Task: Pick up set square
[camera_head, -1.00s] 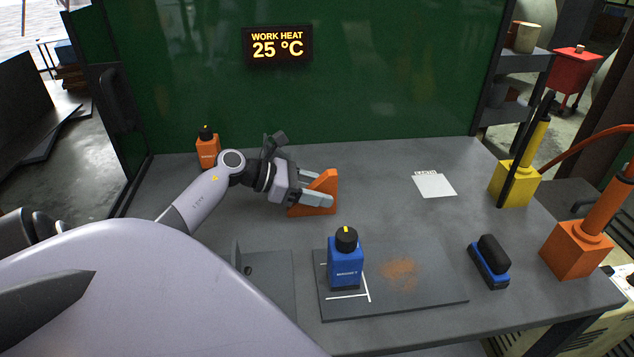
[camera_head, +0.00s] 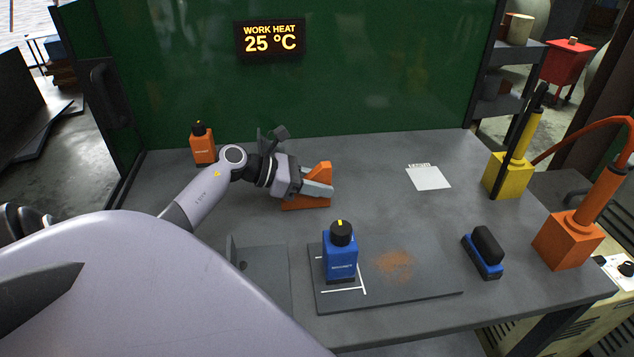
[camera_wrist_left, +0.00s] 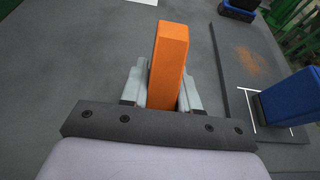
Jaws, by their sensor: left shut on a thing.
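The orange set square (camera_head: 318,175) is at the back middle of the grey table, its upright part rising between the fingers of my left gripper (camera_head: 318,188). My left gripper is shut on it, and the fingers lie on either side of it. In the left wrist view the set square (camera_wrist_left: 169,60) stands between the two grey fingers (camera_wrist_left: 163,90). Its base appears to rest on or just above the table; I cannot tell which. My right gripper is not in view.
A blue bottle (camera_head: 341,256) stands on a dark plate (camera_head: 430,288) with white corner marks and a rusty patch. An orange bottle (camera_head: 203,148) is at the back left. A blue brush (camera_head: 484,254), white card (camera_head: 429,178), yellow tool (camera_head: 508,178) and orange tool (camera_head: 568,242) are on the right.

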